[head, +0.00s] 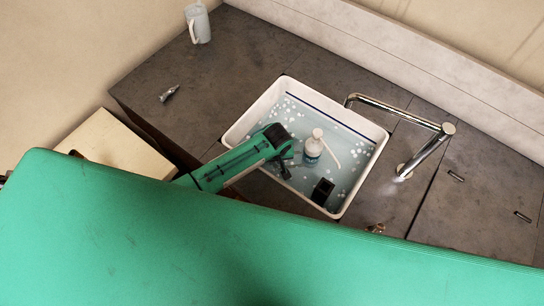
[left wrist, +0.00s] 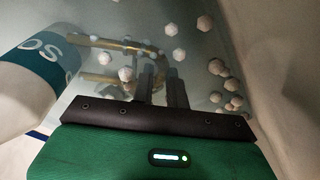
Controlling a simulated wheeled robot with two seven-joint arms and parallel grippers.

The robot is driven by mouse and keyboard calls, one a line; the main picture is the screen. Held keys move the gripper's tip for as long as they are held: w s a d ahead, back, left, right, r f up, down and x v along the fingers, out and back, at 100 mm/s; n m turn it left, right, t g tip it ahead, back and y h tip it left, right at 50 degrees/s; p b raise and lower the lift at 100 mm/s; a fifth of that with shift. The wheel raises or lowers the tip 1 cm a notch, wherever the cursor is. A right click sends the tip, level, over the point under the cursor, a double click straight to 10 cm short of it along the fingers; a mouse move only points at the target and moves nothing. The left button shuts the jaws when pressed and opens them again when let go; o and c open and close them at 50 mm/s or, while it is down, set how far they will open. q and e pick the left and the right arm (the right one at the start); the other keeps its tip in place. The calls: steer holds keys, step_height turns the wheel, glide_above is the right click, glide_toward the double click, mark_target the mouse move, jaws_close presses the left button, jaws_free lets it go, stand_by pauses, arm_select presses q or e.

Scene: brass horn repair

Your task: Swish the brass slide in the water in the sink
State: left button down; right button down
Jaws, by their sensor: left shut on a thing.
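The white sink (head: 236,132) holds pale water (head: 345,150) with white bubbles. My left gripper (head: 286,170) reaches down into the sink from the left. In the left wrist view my left gripper (left wrist: 161,75) is shut on the brass slide (left wrist: 100,77), whose bent tubes show among the bubbles at the water. How deep the slide sits is hard to tell. In the head view my gripper hides the slide. My right gripper is in neither view.
A pump soap bottle (head: 313,148) stands in the sink close to my left gripper; it also shows in the left wrist view (left wrist: 35,75). A black block (head: 322,190) is in the sink's front right. A chrome faucet (head: 425,150) is at the right, a white jug (head: 198,24) far left.

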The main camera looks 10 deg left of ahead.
arm_select(q)
steer(key=shift+s+d, duration=0.15)
steer(key=shift+d, duration=0.2)
steer(key=shift+a, duration=0.2)
steer(key=shift+w+a+p, duration=0.2)
steer(key=shift+w+a, duration=0.1)
steer(key=shift+a, duration=0.3)
steer(key=shift+w+a+p, duration=0.15)
steer(key=shift+w+a, duration=0.15)
steer(key=shift+a, duration=0.3)
steer(key=shift+s+d, duration=0.1)
steer(key=shift+d, duration=0.1)
steer(key=shift+s+d+p, duration=0.2)
steer(key=shift+s+d, duration=0.05)
steer(key=shift+d, duration=0.35)
steer(key=shift+s+d+p, duration=0.2)
steer(key=shift+s+d, duration=0.05)
steer(key=shift+d, duration=0.35)
steer(key=shift+a, duration=0.2)
steer(key=shift+w+a+p, duration=0.15)
steer(key=shift+w+a, duration=0.15)
steer(key=shift+a, duration=0.35)
steer(key=shift+w+a+p, duration=0.15)
steer(key=shift+w+a, duration=0.1)
steer(key=shift+a, duration=0.35)
steer(key=shift+d, duration=0.2)
